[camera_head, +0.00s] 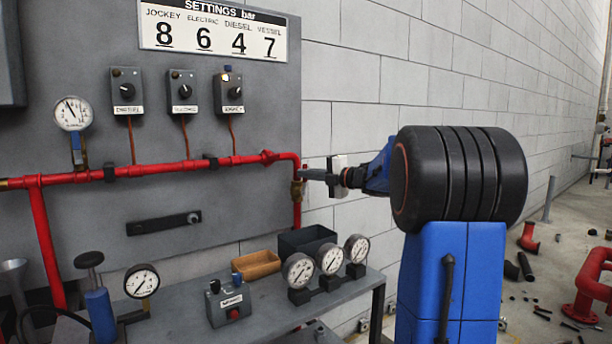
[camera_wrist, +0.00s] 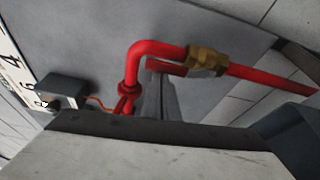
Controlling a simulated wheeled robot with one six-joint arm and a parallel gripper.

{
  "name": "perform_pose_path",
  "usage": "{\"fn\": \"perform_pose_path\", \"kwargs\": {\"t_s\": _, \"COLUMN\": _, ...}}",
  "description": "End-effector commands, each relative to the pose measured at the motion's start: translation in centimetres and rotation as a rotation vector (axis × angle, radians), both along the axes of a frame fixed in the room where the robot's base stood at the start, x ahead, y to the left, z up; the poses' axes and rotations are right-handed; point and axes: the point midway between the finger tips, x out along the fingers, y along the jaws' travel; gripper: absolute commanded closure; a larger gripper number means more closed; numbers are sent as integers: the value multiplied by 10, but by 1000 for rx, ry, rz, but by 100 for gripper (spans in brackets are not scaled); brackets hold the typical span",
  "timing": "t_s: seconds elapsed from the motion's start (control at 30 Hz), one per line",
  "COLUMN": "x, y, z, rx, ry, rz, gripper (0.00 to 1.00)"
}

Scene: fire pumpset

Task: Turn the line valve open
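The line valve is a brass body (camera_head: 297,188) on the vertical red pipe at the panel's right edge. It also shows in the wrist view (camera_wrist: 206,60), with a short red lever (camera_wrist: 166,68) beside it, roughly parallel to the pipe. My gripper (camera_head: 306,174) reaches in from the right, its fingers level with the valve's upper end. In the wrist view my gripper (camera_wrist: 153,76) has its grey fingertips at the lever's free end, close together. I cannot tell whether they touch or hold the lever. The wrist housing hides part of the fingers.
The horizontal red pipe (camera_head: 150,170) runs along the grey panel, with a pressure gauge (camera_head: 73,113) and several switch boxes above. Below stands a bench (camera_head: 190,310) with gauges, a wooden tray (camera_head: 256,265) and a dark bin (camera_head: 307,239). The block wall behind is bare.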

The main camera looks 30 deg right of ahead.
Motion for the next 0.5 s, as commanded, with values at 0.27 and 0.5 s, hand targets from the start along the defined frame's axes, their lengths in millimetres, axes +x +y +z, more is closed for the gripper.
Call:
{"fn": "perform_pose_path", "kwargs": {"t_s": 0.27, "x": -18, "y": -10, "z": 1, "rx": -1, "ry": 0, "rz": -7, "gripper": 100}}
{"fn": "perform_pose_path", "kwargs": {"t_s": 0.5, "x": -59, "y": -28, "z": 3, "rx": 0, "ry": -1, "rz": -6, "gripper": 100}}
